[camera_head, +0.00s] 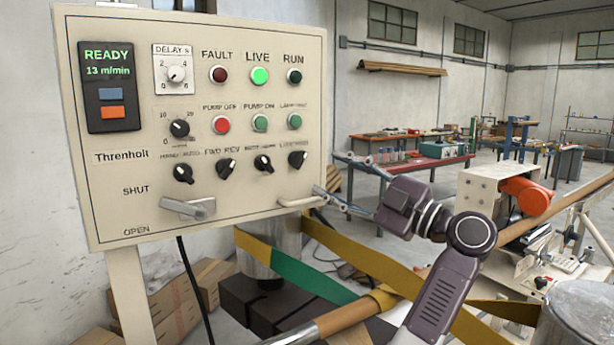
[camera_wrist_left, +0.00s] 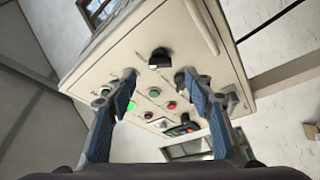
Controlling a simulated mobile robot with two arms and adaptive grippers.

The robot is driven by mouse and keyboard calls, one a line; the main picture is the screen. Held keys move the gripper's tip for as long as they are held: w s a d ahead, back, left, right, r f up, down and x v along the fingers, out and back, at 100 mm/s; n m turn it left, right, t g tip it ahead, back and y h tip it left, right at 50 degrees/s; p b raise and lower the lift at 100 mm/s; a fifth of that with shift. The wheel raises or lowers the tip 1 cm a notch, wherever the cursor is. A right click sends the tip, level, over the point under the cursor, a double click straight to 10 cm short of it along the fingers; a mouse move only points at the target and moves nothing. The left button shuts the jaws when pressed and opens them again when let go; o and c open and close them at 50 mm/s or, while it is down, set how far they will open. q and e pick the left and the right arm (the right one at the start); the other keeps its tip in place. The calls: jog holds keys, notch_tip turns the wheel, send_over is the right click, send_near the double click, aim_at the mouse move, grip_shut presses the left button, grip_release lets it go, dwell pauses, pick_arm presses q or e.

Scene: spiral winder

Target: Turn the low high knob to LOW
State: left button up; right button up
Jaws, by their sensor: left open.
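The low high knob (camera_head: 298,158) is the black rotary knob at the right end of the lower knob row on the beige control panel (camera_head: 140,220). Its label is too blurred to read surely, and I cannot tell which way it points. My left gripper (camera_head: 326,174) is open just off the panel's right edge, its fingers pointing at the panel. In the left wrist view a black knob (camera_wrist_left: 159,58) shows between and beyond the open fingers (camera_wrist_left: 156,78), apart from both. My right gripper is not in view.
A lever handle (camera_head: 188,208) and a bar handle (camera_head: 302,202) stick out low on the panel. Other knobs, such as the forward reverse knob (camera_head: 226,168), sit left of it. The LIVE lamp (camera_head: 260,76) glows green. Yellow-green strap (camera_head: 290,270) and a roller lie below.

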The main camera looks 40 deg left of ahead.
aim_at(303, 162)
pick_arm(q)
jog(key=p+x, duration=0.3)
jog(key=x, duration=0.4)
jog(key=shift+s+a+r, duration=0.1)
jog(key=shift+a+r, duration=0.05)
jog(key=shift+a, duration=0.2)
jog(key=c, duration=1.2)
jog(key=shift+o, duration=0.2)
